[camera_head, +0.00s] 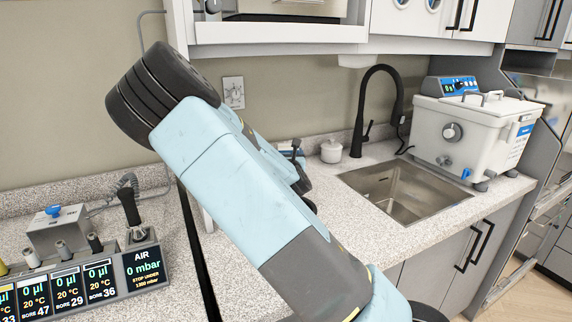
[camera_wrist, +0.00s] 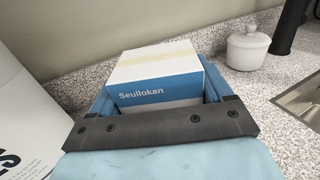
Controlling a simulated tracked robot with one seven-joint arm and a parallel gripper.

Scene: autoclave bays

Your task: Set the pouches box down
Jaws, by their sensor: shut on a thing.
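My gripper (camera_wrist: 158,92) is shut on a box (camera_wrist: 150,93) with a white top and a blue front lettered "Seullokan", which I take for the pouches box. The box sits between the two blue fingers in the wrist view, close to the speckled counter (camera_wrist: 275,88) and the backsplash. I cannot tell whether its underside touches the counter. In the head view my arm hides most of the gripper and the box.
A white lidded jar (camera_head: 331,151) stands right of the box, with a black tap (camera_head: 372,110) and sink (camera_head: 400,190) beyond. A white object lettered "ES" (camera_wrist: 25,125) is close on the left. A bath unit (camera_head: 470,130) stands far right; a display console (camera_head: 85,280) is at left.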

